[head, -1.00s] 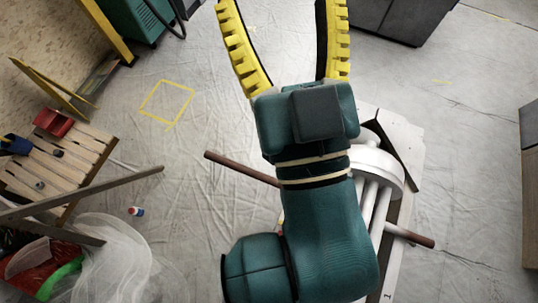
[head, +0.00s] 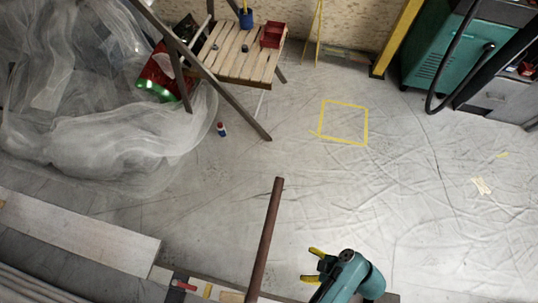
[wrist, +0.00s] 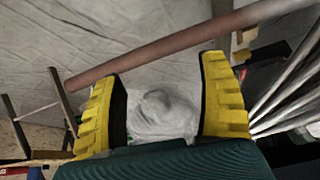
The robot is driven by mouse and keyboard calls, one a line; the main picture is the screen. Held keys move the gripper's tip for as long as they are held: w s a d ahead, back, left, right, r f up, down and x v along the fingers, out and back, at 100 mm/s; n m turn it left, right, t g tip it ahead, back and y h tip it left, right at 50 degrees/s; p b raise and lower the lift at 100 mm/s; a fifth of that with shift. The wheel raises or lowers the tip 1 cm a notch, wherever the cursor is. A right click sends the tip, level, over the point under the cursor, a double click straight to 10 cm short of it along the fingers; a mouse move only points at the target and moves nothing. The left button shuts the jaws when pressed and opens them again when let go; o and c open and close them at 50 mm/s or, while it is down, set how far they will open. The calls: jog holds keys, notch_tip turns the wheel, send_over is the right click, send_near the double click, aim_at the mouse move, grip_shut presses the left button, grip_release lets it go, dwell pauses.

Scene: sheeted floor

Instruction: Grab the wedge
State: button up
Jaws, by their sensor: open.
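I cannot make out the wedge for certain in either view. My gripper (head: 312,265) is at the bottom of the head view, to the right of a brown bar, with its yellow fingers pointing left. In the wrist view my gripper (wrist: 160,72) is open, its two fingers wide apart with nothing held between them. A pale rounded heap of sheeting shows beyond the gap. A small pale piece (head: 481,186) lies on the floor at the right of the head view; its shape is too small to tell.
The brown bar (head: 266,235) also crosses the wrist view (wrist: 165,45) beyond the fingers. Pale boards (head: 80,240) lie at lower left. A slatted wooden table (head: 238,55), plastic sheeting (head: 110,150) and a green cabinet (head: 437,50) stand farther back. The floor around the yellow taped square (head: 344,122) is clear.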

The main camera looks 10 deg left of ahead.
jog(key=s+a+f+n+g+y+b, duration=0.2)
jog(key=s+a+f+y, duration=0.1)
jog(key=s+a+f, duration=0.4)
jog(key=n+y, duration=0.2)
jog(key=y, duration=0.1)
send_near(236, 299)
jog(key=b+x, duration=0.1)
jog(key=x, duration=0.1)
jog(key=b+x, duration=0.1)
jog(key=x, duration=0.1)
jog(key=b+x, duration=0.1)
jog(key=x, duration=0.2)
jog(key=shift+s+a+r, duration=0.15)
jog(key=shift+s+r, duration=0.1)
jog(key=shift+r, duration=0.05)
jog(key=b+x, duration=0.1)
jog(key=x, duration=0.1)
jog(key=b+x, duration=0.2)
jog(key=shift+w+a+f, duration=0.1)
jog(key=shift+a+f, duration=0.05)
jog(key=shift+f, duration=0.4)
jog(key=shift+a, duration=0.35)
jog(key=shift+d, duration=0.15)
jog(key=shift+c, duration=0.5)
jog(key=c, duration=1.3)
